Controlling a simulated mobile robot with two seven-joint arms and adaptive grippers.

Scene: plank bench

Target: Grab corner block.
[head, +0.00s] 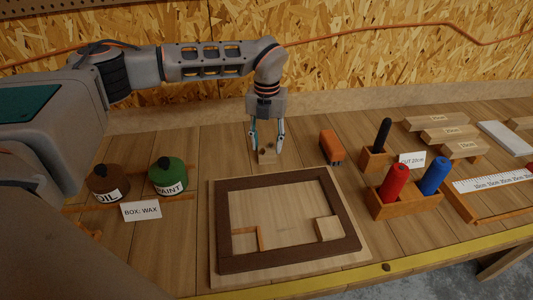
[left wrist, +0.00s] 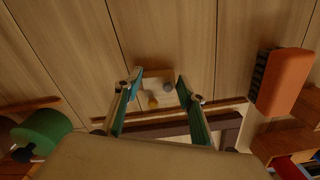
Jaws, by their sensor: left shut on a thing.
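My left gripper (head: 267,146) points down behind the dark brown frame (head: 290,182) and is shut on a small light wooden block (head: 267,158). The left wrist view shows the block (left wrist: 157,84) between the teal-padded fingers (left wrist: 158,92), with a yellowish and a grey round spot on it. I cannot tell whether it touches the bench. Inside the frame, a light square block (head: 329,228) sits at the near right corner. A light piece with an orange edge (head: 245,241) sits at the near left corner. My right gripper is not in view.
An orange brush-like block (head: 332,146) stands right of my gripper. Oil (head: 108,182) and paint (head: 168,176) pots stand at the left by a "BOX: WAX" card (head: 141,211). A holder with red and blue cylinders (head: 408,203) stands at the right.

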